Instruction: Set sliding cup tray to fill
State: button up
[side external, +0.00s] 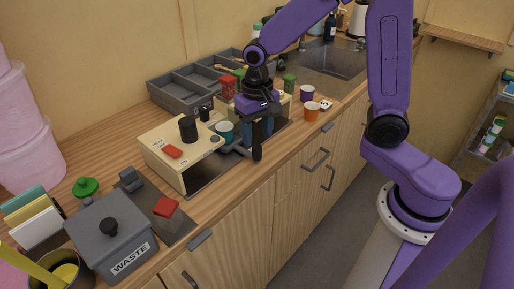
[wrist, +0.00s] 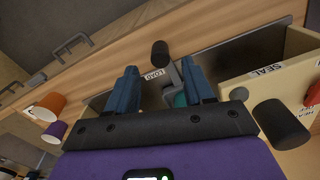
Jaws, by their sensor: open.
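The sliding cup tray shows as a grey bracket (side external: 236,148) with an upright black handle (side external: 257,148) at the front of the cream machine. A teal cup (side external: 224,131) sits at its inner end. In the wrist view the black handle (wrist: 160,54) stands beside a LOAD label (wrist: 154,74), and the teal cup (wrist: 180,98) is mostly hidden by my gripper. My gripper (side external: 260,132) points down over the track, just behind the handle. Its blue fingers (wrist: 163,85) are apart, with the handle ahead of the gap. I cannot tell whether they touch the bracket. The fill label is not readable.
The cream machine (side external: 165,148) has a black knob (side external: 188,130) and a red part (side external: 172,151) on top. Purple (side external: 307,93) and orange (side external: 311,112) cups stand right of my gripper. A grey WASTE bin (side external: 85,235) is at front left. The counter edge is close.

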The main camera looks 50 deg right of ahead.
aim_at(257, 147)
jog(key=shift+f, duration=2.8)
